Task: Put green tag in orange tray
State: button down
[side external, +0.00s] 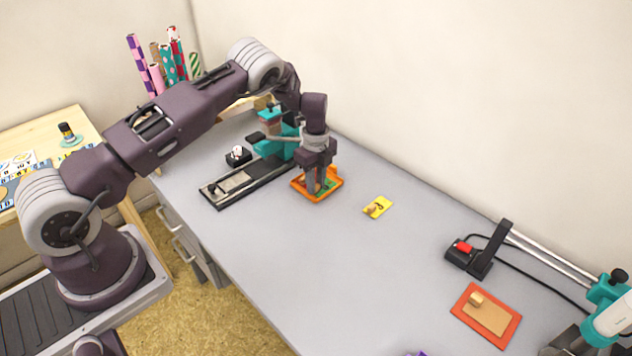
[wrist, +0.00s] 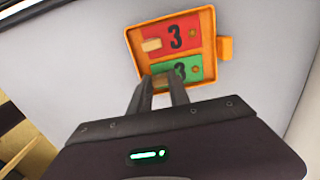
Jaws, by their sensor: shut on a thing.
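The orange tray (wrist: 222,18) is under my gripper in the wrist view. It also shows in the side external view (side external: 305,194). The green tag (wrist: 195,69), marked with a black 3, lies within the tray's outline, beside a red tag (wrist: 192,30) also marked 3. My gripper (wrist: 160,88) is shut on the green tag's small wooden grip at its left end. The fingers hide part of the green tag's near side. I cannot tell whether the tag touches the tray floor.
A yellow tag (side external: 383,202) lies on the grey table right of the tray. A black rail fixture (side external: 235,183) is to the left. A red-orange plate with a tan block (side external: 495,318) and a black device with a red button (side external: 463,250) are farther right. The middle of the table is clear.

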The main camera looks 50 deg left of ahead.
jog(key=c, duration=1.2)
grip_release()
jog(key=shift+c, duration=0.2)
